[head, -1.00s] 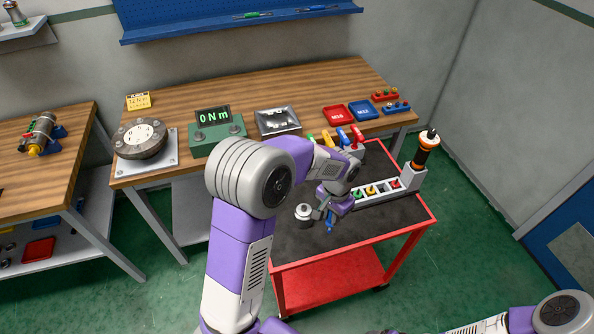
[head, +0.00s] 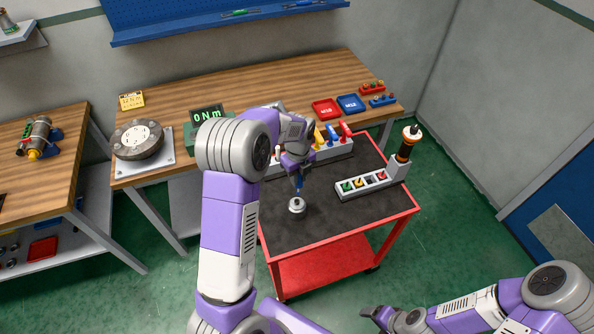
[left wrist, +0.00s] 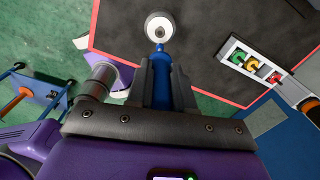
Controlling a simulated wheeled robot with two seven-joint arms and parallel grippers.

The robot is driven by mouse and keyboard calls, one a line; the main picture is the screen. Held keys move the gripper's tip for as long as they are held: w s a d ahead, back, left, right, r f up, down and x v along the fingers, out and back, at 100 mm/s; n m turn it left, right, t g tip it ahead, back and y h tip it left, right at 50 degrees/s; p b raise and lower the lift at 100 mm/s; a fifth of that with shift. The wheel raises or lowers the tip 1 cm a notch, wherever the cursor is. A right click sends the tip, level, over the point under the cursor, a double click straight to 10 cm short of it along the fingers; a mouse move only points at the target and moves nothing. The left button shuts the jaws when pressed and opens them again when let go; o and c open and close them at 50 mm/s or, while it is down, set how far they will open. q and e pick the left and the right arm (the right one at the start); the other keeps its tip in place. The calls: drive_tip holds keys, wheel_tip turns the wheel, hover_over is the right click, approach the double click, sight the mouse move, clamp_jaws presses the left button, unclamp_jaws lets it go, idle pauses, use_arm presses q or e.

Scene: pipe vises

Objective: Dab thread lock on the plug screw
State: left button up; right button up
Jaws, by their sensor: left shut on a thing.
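My left gripper (head: 298,180) is shut on a slim blue item (left wrist: 161,78), which points out from between the fingers in the left wrist view. A small round silver piece (head: 297,206) with a dark centre stands on the black cart top. It also shows in the left wrist view (left wrist: 158,27), just past the blue item's tip. The tip is close above or behind it; I cannot tell whether they touch. I cannot say for certain which piece is the plug screw. My right gripper (head: 376,313) is at the bottom edge, its jaw state unclear.
Coloured handles (head: 331,134) stand at the cart's back. The cart's front is clear.

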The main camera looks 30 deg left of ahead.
use_arm(q)
drive_tip(key=shift+w+a+r+m, duration=0.1)
drive_tip(key=shift+a+m, duration=0.15)
drive_tip(key=shift+m, duration=0.35)
drive_tip(key=shift+f+b, duration=1.15)
drive_tip(key=shift+f, duration=0.65)
drive_tip(key=shift+f+b, duration=0.3)
drive_tip(key=shift+f, duration=0.15)
drive_tip(key=shift+f, duration=0.35)
idle(0.7)
drive_tip(key=shift+r+p, duration=1.7)
drive_tip(key=shift+r, duration=0.9)
